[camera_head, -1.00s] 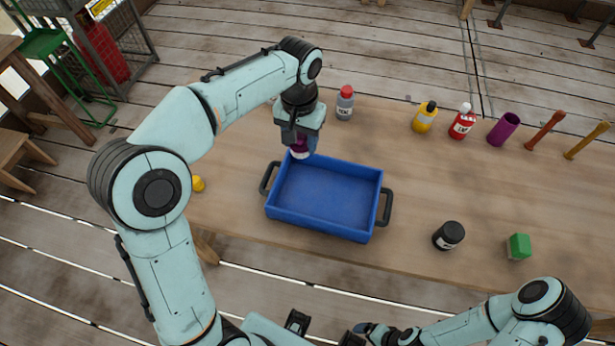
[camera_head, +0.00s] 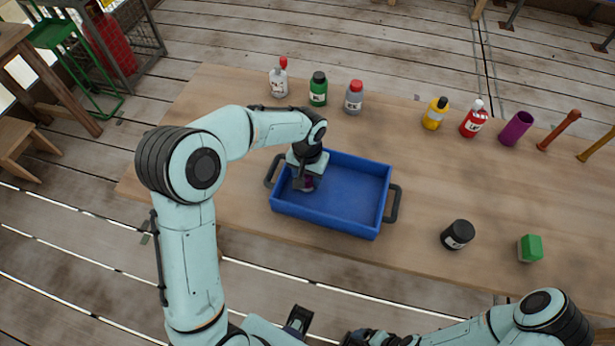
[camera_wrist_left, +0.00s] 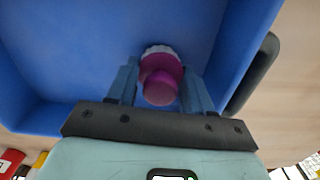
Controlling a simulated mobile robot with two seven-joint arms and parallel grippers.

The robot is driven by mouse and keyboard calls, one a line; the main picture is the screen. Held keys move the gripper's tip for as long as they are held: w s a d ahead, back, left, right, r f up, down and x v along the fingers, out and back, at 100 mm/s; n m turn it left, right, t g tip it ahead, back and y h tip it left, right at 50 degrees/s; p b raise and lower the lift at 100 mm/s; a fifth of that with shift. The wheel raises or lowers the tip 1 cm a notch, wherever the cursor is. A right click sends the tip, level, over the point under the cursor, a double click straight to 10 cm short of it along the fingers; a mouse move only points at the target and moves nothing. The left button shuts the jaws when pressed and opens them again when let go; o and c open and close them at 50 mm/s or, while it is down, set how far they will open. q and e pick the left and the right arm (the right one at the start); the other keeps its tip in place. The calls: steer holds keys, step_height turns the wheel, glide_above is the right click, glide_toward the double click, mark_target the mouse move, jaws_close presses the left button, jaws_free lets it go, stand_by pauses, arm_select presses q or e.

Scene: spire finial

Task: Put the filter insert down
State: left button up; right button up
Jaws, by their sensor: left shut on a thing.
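The filter insert (camera_wrist_left: 160,68) is a magenta piece with a white ribbed rim. My left gripper (camera_wrist_left: 160,90) is shut on it, with one finger on each side. In the head view my left gripper (camera_head: 306,184) is inside the left part of the blue tray (camera_head: 375,213), and only a little of the magenta insert shows below it. Blue tray floor fills the view behind the insert; I cannot tell whether they touch. My right arm is at the lower right, and its gripper (camera_head: 368,338) is partly cut off at the bottom edge, its fingers unclear.
The tray has dark handles on both ends. Several bottles, including a green one (camera_head: 318,89) and a grey one (camera_head: 353,98), stand behind it. A black jar (camera_head: 457,235) and a green block (camera_head: 530,248) are to its right. The tray's right half is empty.

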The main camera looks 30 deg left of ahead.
arm_select(q)
steer(key=shift+f, duration=0.25)
steer(key=shift+f, duration=0.15)
steer(key=o, duration=1)
steer(key=shift+r, duration=0.4)
step_height(320, 180, up, 12)
steer(key=shift+f+p, duration=0.15)
steer(key=shift+p, duration=0.5)
